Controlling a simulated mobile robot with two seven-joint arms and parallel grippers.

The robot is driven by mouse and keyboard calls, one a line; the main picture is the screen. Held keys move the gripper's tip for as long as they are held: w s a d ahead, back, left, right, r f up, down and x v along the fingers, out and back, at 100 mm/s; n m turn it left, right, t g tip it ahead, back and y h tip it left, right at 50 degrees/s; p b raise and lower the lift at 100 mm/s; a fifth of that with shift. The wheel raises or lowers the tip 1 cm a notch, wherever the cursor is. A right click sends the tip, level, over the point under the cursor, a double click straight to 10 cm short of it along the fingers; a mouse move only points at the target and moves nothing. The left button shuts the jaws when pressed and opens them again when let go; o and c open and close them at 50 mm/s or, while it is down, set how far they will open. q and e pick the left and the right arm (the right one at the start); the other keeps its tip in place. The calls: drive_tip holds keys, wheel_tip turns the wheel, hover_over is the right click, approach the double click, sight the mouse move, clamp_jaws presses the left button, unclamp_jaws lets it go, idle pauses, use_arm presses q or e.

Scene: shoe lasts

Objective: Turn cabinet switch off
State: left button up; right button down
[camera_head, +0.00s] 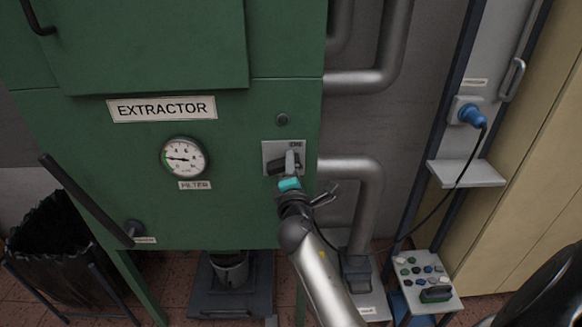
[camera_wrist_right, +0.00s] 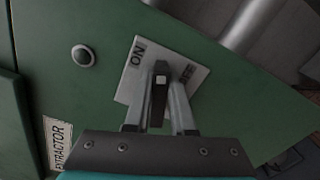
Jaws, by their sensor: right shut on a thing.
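The cabinet switch has a grey plate (camera_head: 270,148) marked ON on the front of the green extractor cabinet (camera_head: 225,115), near its right edge. In the right wrist view the plate (camera_wrist_right: 192,72) lies straight ahead, and the dark switch lever (camera_wrist_right: 159,82) stands out from it between the fingers. My right gripper (camera_head: 290,163) is at the switch and shut on the lever; it also shows in the right wrist view (camera_wrist_right: 158,100). In the head view the gripper hides part of the switch. My left gripper is not in view.
A round gauge (camera_head: 184,157) and a long dark handle (camera_head: 85,198) are on the cabinet to the left. Metal pipes (camera_head: 365,195) run close on the right. A blue plug (camera_head: 470,113) with a hanging cable sits further right. A small button panel (camera_head: 424,277) stands low at right.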

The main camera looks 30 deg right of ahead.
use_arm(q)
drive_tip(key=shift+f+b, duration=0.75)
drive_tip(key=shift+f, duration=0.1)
use_arm(e)
drive_tip(key=shift+f+m, duration=0.2)
drive_tip(key=shift+m, duration=0.75)
drive_tip(key=shift+f+m, duration=0.2)
drive_tip(key=shift+m, duration=0.75)
drive_tip(key=c, duration=0.8)
unclamp_jaws()
drive_tip(key=shift+o, duration=0.2)
